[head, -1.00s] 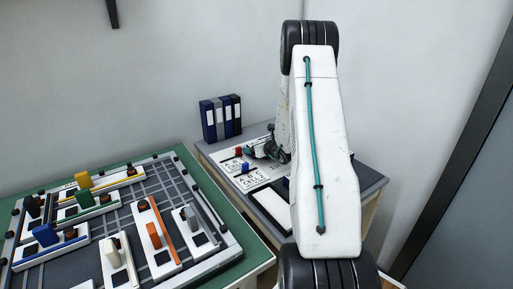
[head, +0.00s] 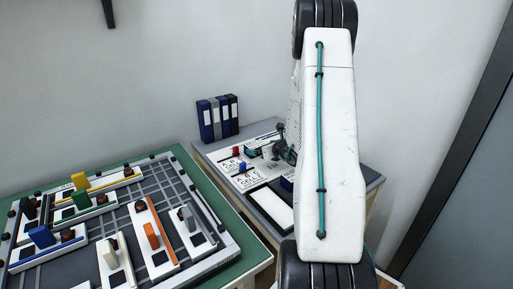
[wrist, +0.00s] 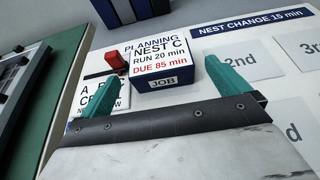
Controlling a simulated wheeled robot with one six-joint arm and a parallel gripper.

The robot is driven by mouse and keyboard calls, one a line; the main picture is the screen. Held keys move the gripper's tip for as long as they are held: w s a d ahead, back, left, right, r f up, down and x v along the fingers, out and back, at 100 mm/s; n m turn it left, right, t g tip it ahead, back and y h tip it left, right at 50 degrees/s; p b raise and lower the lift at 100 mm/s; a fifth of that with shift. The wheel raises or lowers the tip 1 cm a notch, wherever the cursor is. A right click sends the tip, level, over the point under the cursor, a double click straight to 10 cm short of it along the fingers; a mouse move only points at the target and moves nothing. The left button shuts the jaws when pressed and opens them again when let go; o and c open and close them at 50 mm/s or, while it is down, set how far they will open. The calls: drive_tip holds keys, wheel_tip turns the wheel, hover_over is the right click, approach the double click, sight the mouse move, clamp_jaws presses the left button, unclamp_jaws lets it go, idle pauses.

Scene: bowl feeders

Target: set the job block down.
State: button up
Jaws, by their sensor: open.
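The job block (wrist: 163,78) shows in the wrist view as a dark blue block. Its white top has printed text: NEST C, run 20 min, due 85 min. Its front face reads JOB. It sits upright on the white printed board (wrist: 235,65). My gripper (wrist: 164,56) is open, with one teal finger on each side of the block and a gap visible at both sides. In the head view my gripper (head: 255,152) is small and low over the side desk, partly behind my arm. I cannot make out the job block clearly there.
A red piece (wrist: 116,62) stands close left of the block. The board has marked places, such as 2nd (wrist: 243,66), to the right. Blue binders (head: 217,118) stand behind. A green-edged table (head: 225,205) with coloured fixtures lies left.

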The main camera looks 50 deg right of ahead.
drive_tip(key=v, duration=0.4)
drive_tip(key=shift+a+r, duration=0.2)
drive_tip(key=shift+r, duration=0.05)
drive_tip(key=w+a+r+n+y, duration=0.2)
drive_tip(key=a+r+n+y, duration=0.3)
drive_tip(key=a, duration=0.5)
drive_tip(key=w+a+r+n+y, duration=0.3)
drive_tip(key=a+r+n, duration=0.35)
drive_tip(key=a, duration=0.25)
drive_tip(key=s+a+r+n+g+y, duration=0.2)
drive_tip(key=a+r+n, duration=0.15)
drive_tip(key=a, duration=0.35)
drive_tip(key=s+a+r+n+g+y, duration=0.2)
drive_tip(key=a+n, duration=0.2)
drive_tip(key=a, duration=0.3)
drive_tip(key=s+a+r+n+g+h, duration=0.1)
drive_tip(key=s+a+r+n+g, duration=0.2)
drive_tip(key=s+a+n+g, duration=0.55)
drive_tip(key=s+r+n+h, duration=0.1)
drive_tip(key=s+n+h, duration=0.6)
drive_tip(key=s+n, duration=0.4)
drive_tip(key=shift+s+t+h, duration=0.35)
drive_tip(key=shift+s+h, duration=0.05)
drive_tip(key=shift+s, duration=2.95)
